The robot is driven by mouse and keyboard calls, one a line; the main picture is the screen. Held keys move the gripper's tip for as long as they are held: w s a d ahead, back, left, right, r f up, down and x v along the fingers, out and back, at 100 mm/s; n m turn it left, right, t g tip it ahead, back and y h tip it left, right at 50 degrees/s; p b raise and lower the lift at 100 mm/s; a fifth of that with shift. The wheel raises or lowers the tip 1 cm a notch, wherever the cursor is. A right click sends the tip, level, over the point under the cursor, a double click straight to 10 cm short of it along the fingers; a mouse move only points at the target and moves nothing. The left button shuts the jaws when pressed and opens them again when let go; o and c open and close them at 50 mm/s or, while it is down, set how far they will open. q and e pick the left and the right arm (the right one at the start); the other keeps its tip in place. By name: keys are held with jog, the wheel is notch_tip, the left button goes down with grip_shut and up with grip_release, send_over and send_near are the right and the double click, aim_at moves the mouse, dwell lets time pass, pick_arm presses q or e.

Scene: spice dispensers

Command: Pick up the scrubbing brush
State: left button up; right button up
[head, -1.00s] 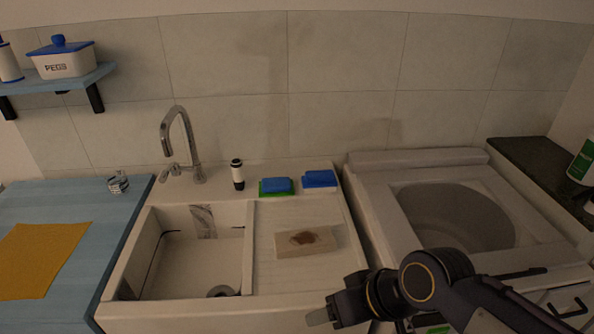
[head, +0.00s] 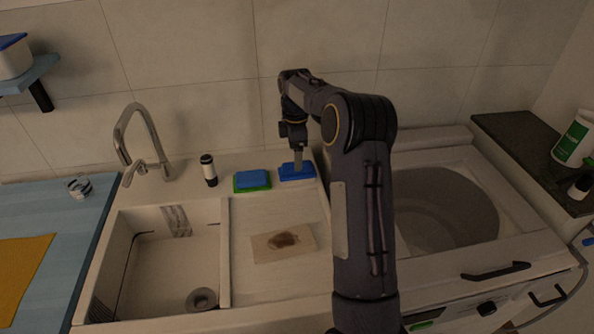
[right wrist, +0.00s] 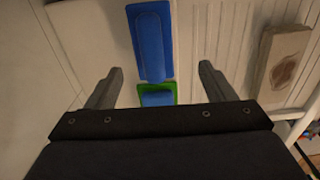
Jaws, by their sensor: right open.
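The scrubbing brush (head: 297,174), with a blue top, lies on the back ledge of the sink, right of a blue and green sponge (head: 252,181). In the right wrist view the brush is a long blue block (right wrist: 152,45), and part of the sponge (right wrist: 157,96) shows below it. My right gripper (head: 298,164) points down just over the brush. In the right wrist view its two fingers (right wrist: 160,70) are apart, one to each side of the brush, with gaps between. Whether the fingertips are down to brush height I cannot tell. My left gripper is not in view.
The tap (head: 145,140) and a black and white bottle (head: 209,170) stand left of the sponge. A stained board (head: 284,243) lies on the drainer, beside the sink basin (head: 160,265). A machine with a round opening (head: 450,215) stands to the right.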

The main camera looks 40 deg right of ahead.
jog(key=f, duration=0.2)
jog(key=f+p, duration=0.1)
jog(key=f, duration=0.2)
jog(key=d+f, duration=0.1)
jog(key=f, duration=0.2)
jog(key=shift+w+p, duration=0.3)
jog(key=shift+c, duration=0.2)
jog(key=c, duration=1.1)
jog(key=shift+o, duration=0.2)
jog(key=shift+r, duration=0.15)
jog(key=shift+r, duration=0.6)
jog(key=s+a+r+b, duration=0.4)
jog(key=s+a+r, duration=0.5)
jog(key=s+r, duration=0.1)
jog(key=shift+s+r, duration=0.35)
jog(key=shift+r, duration=0.45)
